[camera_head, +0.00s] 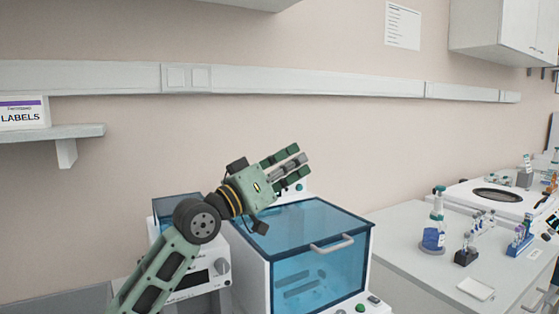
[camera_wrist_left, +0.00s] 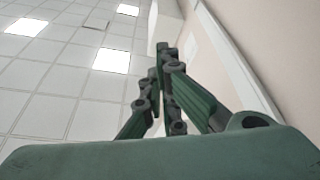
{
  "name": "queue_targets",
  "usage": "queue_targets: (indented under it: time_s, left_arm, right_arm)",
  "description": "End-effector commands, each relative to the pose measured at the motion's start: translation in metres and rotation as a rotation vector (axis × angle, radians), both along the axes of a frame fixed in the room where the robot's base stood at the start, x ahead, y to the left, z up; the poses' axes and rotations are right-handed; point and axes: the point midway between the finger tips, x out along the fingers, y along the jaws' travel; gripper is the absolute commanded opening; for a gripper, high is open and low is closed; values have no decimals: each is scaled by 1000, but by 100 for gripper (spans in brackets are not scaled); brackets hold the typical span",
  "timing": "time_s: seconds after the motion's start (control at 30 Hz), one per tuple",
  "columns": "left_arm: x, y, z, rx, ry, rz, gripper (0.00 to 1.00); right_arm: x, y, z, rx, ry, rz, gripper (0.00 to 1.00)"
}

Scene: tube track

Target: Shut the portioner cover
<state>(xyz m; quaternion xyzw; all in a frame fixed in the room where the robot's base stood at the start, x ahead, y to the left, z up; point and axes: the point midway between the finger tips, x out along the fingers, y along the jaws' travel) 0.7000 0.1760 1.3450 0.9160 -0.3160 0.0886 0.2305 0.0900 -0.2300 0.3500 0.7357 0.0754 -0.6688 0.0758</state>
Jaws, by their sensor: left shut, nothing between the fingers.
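The portioner is a white machine with a see-through blue cover (camera_head: 318,223) in the lower middle of the head view. The cover looks down over the body, with its grey bar handle (camera_head: 332,244) at the front top edge. My left gripper (camera_head: 298,164) is raised above the back of the cover, pointing up and to the right, apart from the handle. It is shut and empty. In the left wrist view the green fingers (camera_wrist_left: 165,58) come together against the ceiling and wall. My arm hides the portioner's left back part.
A white device with a dial (camera_head: 222,267) stands left of the portioner, partly behind my arm. A counter (camera_head: 405,225) on the right holds a blue-filled bottle (camera_head: 433,236), tube racks (camera_head: 521,240) and a white centrifuge-like machine (camera_head: 480,198).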

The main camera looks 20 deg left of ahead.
Motion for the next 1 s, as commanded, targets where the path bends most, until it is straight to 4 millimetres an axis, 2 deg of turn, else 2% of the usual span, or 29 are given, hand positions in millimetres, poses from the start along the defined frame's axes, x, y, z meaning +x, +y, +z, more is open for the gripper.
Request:
queue_targets:
  time_s: [0.03,0.2,0.77,0.87,1.0]
  left_arm:
    - [-2,-3,-10,13,-12,0,0]
    - [-7,-9,-18,47,-41,1,0]
    - [-9,-12,-20,60,-53,1,0]
    - [-9,-12,-16,60,-55,1,0]
    - [-9,-12,2,58,-58,1,0]
  right_arm:
    - [1,-1,-9,-1,0,0,0]
    - [1,-6,-17,-7,-1,1,0]
    - [0,-7,-19,-9,1,0,0]
    - [-2,-5,-19,-6,3,0,0]
    - [-2,-5,-19,-6,3,0,0]
